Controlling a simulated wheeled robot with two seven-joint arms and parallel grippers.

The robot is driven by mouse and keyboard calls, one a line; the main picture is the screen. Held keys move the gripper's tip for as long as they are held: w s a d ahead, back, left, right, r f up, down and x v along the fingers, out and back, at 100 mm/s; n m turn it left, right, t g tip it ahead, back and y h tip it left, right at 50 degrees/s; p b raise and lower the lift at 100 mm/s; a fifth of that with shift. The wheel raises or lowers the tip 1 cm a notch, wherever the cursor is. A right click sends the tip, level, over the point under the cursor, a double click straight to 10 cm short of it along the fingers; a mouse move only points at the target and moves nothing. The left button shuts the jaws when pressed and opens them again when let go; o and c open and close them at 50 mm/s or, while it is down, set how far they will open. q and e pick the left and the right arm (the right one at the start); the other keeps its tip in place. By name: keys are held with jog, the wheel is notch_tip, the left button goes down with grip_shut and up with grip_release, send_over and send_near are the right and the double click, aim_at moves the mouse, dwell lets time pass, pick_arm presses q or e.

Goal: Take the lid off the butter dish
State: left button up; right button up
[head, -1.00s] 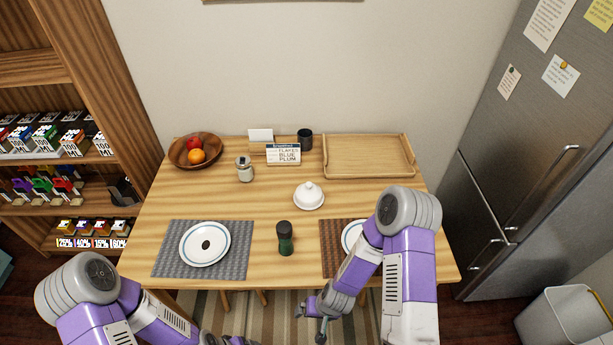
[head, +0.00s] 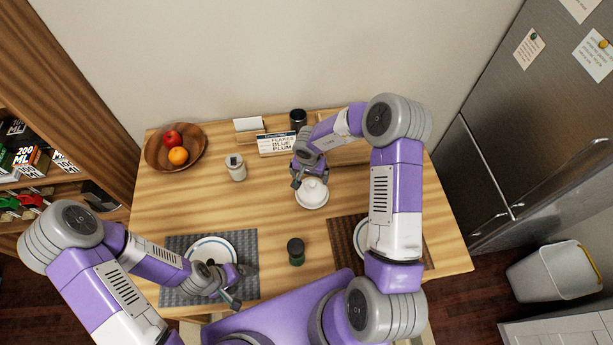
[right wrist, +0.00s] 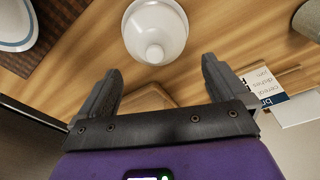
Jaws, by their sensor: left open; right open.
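The white butter dish (head: 312,197) with its domed, knobbed lid (head: 313,187) stands on the wooden table, right of its middle. The lid sits on the dish. In the right wrist view the lid (right wrist: 155,35) shows from above, its round knob pointing toward the gap between my fingers. My right gripper (head: 296,177) is open and empty, just behind and left of the lid in the head view; in the right wrist view its fingers (right wrist: 160,85) are apart from the knob. My left gripper (head: 232,291) is open over the left place setting near the table's front edge.
A wooden bowl (head: 177,150) with fruit, a jar (head: 236,167), a menu sign (head: 278,144) and a dark cup (head: 298,118) stand at the back. A wooden tray (head: 345,160) is partly behind my right arm. A dark green shaker (head: 296,251) stands in front of the dish.

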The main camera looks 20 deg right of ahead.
aim_at(313, 183)
jog(key=shift+s+f, duration=0.1)
jog(key=shift+f, duration=0.4)
jog(key=f, duration=0.2)
jog(key=d+f+b, duration=0.1)
jog(key=f, duration=0.3)
jog(key=shift+w+d, duration=0.15)
jog(key=shift+w, duration=0.1)
jog(key=shift+s, duration=0.1)
jog(key=c, duration=1.1)
jog(key=shift+c, duration=0.2)
